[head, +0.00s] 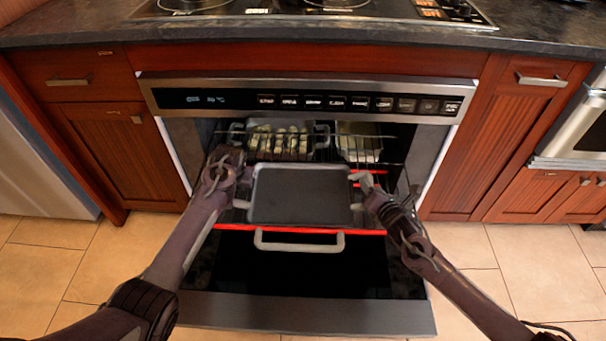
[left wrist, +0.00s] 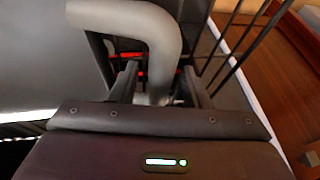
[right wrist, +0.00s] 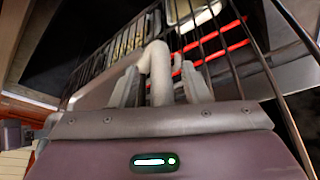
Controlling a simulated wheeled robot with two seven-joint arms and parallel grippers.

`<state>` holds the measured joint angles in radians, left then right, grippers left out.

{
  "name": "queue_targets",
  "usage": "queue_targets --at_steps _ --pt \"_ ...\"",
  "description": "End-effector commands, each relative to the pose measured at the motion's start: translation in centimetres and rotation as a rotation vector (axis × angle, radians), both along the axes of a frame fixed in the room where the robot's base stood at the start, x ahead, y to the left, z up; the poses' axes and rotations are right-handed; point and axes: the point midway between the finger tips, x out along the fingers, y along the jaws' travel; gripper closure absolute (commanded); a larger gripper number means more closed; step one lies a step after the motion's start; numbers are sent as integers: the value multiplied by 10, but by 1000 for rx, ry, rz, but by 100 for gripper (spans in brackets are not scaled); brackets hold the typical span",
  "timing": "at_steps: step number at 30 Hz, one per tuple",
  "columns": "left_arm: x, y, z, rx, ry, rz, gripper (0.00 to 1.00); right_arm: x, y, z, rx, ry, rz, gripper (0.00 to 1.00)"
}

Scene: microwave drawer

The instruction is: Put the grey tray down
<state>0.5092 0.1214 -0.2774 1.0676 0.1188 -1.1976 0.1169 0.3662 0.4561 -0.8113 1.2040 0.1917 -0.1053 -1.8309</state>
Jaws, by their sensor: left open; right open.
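The grey tray (head: 300,195) is level over the pulled-out wire rack (head: 370,233) of the open oven; it looks to rest on the rack, though contact underneath is hidden. My left gripper (head: 232,172) is at the tray's left side. In the left wrist view, its open fingers (left wrist: 160,85) stand either side of the tray's curved handle (left wrist: 150,30). My right gripper (head: 366,186) is at the tray's right side. In the right wrist view, its open fingers (right wrist: 160,88) stand either side of the other handle (right wrist: 158,62).
Behind the tray, a dish with food pieces (head: 280,143) and another container (head: 358,145) sit in the oven. Wooden cabinets (head: 120,150) flank the oven; a countertop (head: 80,28) is above.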

Motion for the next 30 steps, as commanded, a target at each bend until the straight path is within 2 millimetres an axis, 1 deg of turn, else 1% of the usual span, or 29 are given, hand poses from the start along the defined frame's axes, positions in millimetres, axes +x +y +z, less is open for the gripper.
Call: queue_targets --at_steps 4,8,15,21,26,30 --pt "-1 -1 5 0 -2 0 58 0 0 0 0 0 0 58" --pt "-7 -4 20 0 -3 -1 58 0 0 0 0 0 0 58" --pt "-26 -14 65 1 -4 -2 58 0 0 0 0 0 0 58" --pt "-39 -21 96 0 -2 -1 58 0 0 0 0 0 0 58" --pt "-44 -23 107 0 0 -1 58 -1 -1 0 0 0 0 58" --pt "-45 -24 109 0 0 0 58 -9 -4 3 -1 -1 -1 58"
